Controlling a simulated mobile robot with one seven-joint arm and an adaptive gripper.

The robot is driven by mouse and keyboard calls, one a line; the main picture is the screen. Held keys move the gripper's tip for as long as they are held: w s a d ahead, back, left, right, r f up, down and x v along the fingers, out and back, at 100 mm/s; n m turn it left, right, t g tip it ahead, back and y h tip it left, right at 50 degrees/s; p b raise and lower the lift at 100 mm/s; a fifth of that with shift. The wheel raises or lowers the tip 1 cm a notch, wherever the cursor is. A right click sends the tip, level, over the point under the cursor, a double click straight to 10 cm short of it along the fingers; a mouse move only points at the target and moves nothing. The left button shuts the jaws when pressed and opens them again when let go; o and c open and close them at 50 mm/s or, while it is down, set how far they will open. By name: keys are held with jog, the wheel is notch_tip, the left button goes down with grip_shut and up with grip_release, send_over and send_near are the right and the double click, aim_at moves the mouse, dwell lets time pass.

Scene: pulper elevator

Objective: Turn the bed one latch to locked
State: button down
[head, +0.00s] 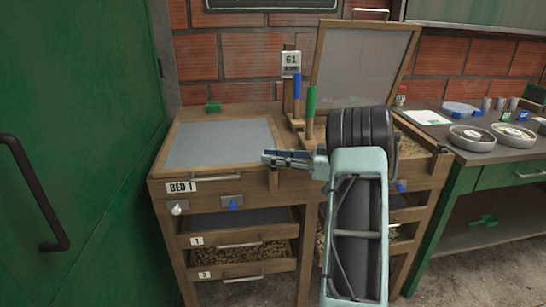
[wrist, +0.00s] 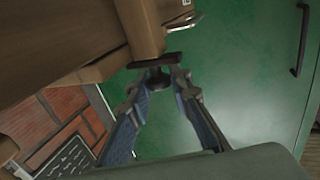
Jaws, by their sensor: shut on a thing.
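The bed 1 cabinet (head: 160,190) has a grey-topped lid (head: 222,143), lying shut. I cannot tell which is the latch. My gripper (head: 268,156) points left at the lid's right front corner in the head view. In the wrist view my gripper (wrist: 158,80) has its fingertips closed around a small dark knob-like piece (wrist: 158,74), beside the end of a wooden part (wrist: 140,30). The fingers partly hide it; I cannot tell whether it is the latch.
A second bed's lid (head: 365,65) stands raised at the right. Blue (head: 297,87) and green (head: 311,102) handles stand between the beds. Drawers (head: 240,262) sit below. A green door (head: 75,150) is at the left, a side table (head: 490,160) with dishes at the right.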

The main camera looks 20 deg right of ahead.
jog(key=c, duration=1.8)
grip_release()
jog(key=v, duration=1.2)
jog(key=shift+a, duration=0.1)
